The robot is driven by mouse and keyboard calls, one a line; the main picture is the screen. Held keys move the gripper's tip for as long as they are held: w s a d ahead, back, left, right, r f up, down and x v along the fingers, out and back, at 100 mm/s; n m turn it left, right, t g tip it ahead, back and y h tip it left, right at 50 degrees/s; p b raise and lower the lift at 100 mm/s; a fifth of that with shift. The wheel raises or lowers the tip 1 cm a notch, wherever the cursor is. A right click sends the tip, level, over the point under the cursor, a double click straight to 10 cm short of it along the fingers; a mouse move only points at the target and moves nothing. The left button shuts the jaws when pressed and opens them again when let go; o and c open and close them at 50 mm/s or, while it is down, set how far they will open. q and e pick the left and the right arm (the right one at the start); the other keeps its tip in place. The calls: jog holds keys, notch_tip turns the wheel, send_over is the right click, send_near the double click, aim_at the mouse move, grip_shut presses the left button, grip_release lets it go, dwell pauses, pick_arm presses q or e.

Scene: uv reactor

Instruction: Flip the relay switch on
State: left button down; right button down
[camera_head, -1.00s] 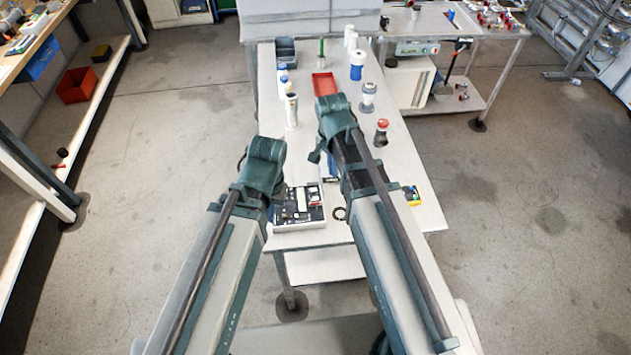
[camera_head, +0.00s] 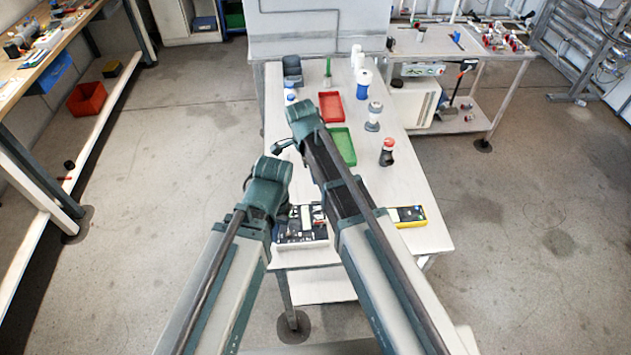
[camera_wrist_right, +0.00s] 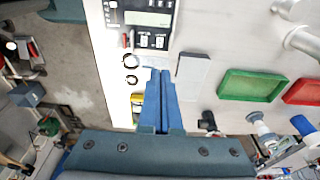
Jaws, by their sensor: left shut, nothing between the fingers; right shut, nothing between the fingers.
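A black-and-white control box (camera_head: 302,239) lies near the front of the white bench, partly covered by my arms. In the right wrist view, the control box (camera_wrist_right: 145,25) shows a display, black switches and a small red lever (camera_wrist_right: 127,39) at its lower left. I cannot tell the lever's position. My right gripper (camera_wrist_right: 160,74) has its blue fingers together and empty, pointing toward the box's lower edge, apparently apart from it. In the head view the right fingers are hidden. My left gripper (camera_head: 277,208) is by the box's left side, mostly hidden behind my wrist.
Beside the box lie dark rings (camera_wrist_right: 131,62), a grey slab (camera_wrist_right: 193,75) and a yellow meter (camera_head: 408,216). A green tray (camera_head: 344,146), red tray (camera_head: 331,107) and several bottles stand farther back.

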aim_at(320, 207)
jog(key=f+b, duration=0.4)
jog(key=d+f+b, duration=0.1)
jog(key=f+b, duration=0.3)
jog(key=d+f+b, duration=0.1)
jog(key=f+b, duration=0.3)
jog(key=f, duration=0.1)
